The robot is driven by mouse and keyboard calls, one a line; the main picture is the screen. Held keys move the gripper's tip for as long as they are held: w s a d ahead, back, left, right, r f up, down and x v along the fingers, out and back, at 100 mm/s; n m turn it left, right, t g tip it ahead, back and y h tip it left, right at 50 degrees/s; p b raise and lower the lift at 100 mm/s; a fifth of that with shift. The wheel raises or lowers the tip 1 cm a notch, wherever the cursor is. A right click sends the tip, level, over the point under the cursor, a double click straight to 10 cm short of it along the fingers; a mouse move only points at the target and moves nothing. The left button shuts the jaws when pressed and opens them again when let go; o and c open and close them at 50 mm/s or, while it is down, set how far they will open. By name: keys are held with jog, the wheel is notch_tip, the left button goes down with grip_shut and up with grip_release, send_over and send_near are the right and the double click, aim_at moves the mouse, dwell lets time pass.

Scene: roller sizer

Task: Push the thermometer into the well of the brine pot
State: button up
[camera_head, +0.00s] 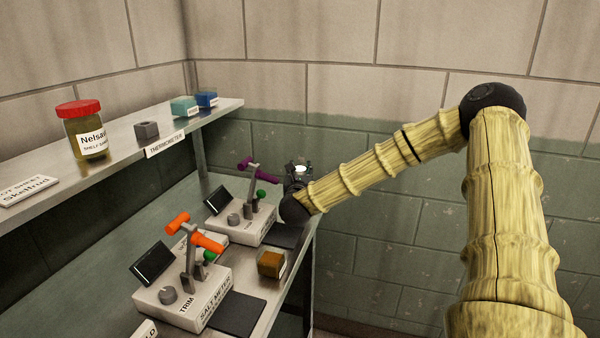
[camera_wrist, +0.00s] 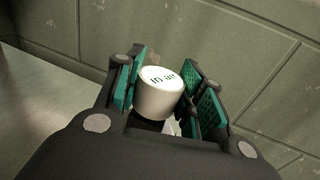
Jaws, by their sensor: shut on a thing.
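My gripper (camera_head: 298,178) is at the far end of the counter, beside the machine with the purple handle. In the wrist view my gripper (camera_wrist: 163,98) has its green-padded fingers on both sides of a white round-headed piece marked "in air" (camera_wrist: 158,92), which looks to be the thermometer. Its white top also shows small in the head view (camera_head: 299,169). Its lower part is hidden by the gripper. I cannot make out the brine pot or its well in either view.
A shelf (camera_head: 222,108) holds a red-lidded jar (camera_head: 82,132), a grey block (camera_head: 146,131) by a "THERMOMETER" label, and teal and blue blocks. Below are two lever machines, one with orange handles (camera_head: 185,298), one purple (camera_head: 240,225), and a brown block (camera_head: 271,263). A wall stands close behind.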

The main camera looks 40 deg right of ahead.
jog(key=shift+f+b, duration=0.5)
jog(key=o, duration=1.1)
jog(key=shift+r, duration=0.1)
jog(key=v, duration=1.2)
